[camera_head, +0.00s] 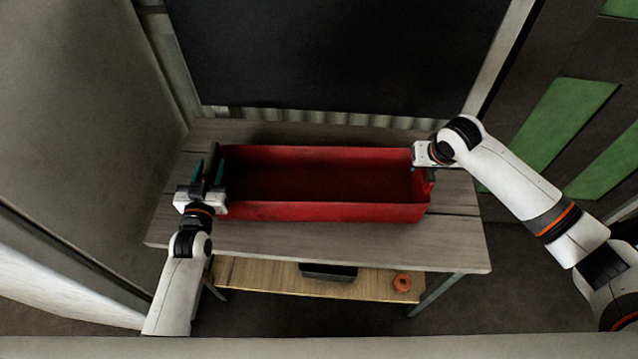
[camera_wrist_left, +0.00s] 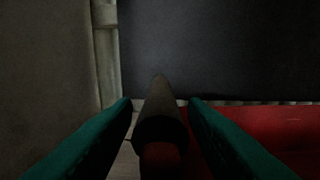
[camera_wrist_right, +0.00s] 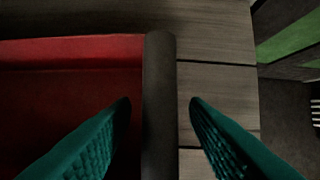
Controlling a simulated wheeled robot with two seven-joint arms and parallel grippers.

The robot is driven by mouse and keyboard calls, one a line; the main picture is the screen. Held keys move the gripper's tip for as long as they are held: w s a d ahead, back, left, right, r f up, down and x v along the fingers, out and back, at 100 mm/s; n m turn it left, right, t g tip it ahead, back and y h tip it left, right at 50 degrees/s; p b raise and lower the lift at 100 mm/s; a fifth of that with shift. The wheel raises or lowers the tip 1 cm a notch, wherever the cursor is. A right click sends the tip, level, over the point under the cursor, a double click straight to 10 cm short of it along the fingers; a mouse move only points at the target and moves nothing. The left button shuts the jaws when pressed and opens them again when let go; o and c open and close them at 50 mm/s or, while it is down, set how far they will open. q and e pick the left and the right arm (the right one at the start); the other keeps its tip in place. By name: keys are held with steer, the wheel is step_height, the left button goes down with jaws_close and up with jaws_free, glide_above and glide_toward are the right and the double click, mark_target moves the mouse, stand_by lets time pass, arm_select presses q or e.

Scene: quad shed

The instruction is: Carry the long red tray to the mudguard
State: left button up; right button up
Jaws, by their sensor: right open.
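The long red tray (camera_head: 320,211) sits on the wooden table (camera_head: 460,240), with a dark bar at each end. My left gripper (camera_head: 208,172) is at its left end. In the left wrist view its teal fingers (camera_wrist_left: 160,102) stand apart, either side of the dark bar (camera_wrist_left: 160,125), with small gaps. My right gripper (camera_head: 422,172) is over the right end, its fingertips mostly hidden in the head view. In the right wrist view its fingers (camera_wrist_right: 160,102) are open astride the other dark bar (camera_wrist_right: 159,75). I cannot make out a mudguard.
A lower shelf (camera_head: 240,272) holds a black tray (camera_head: 328,272) and an orange ring (camera_head: 402,283). A dark panel (camera_head: 340,60) stands behind the table. A grey wall (camera_head: 80,90) is at left; green panels (camera_head: 555,130) are at right. The table's front strip is clear.

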arm_select(q)
steer(key=shift+w, duration=0.85)
arm_select(e)
steer(key=shift+x, duration=0.85)
arm_select(q)
jaws_close()
arm_select(e)
jaws_close()
arm_select(q)
steer(key=shift+r, duration=0.1)
arm_select(e)
steer(key=shift+w+r, duration=0.1)
steer(key=shift+r, duration=0.05)
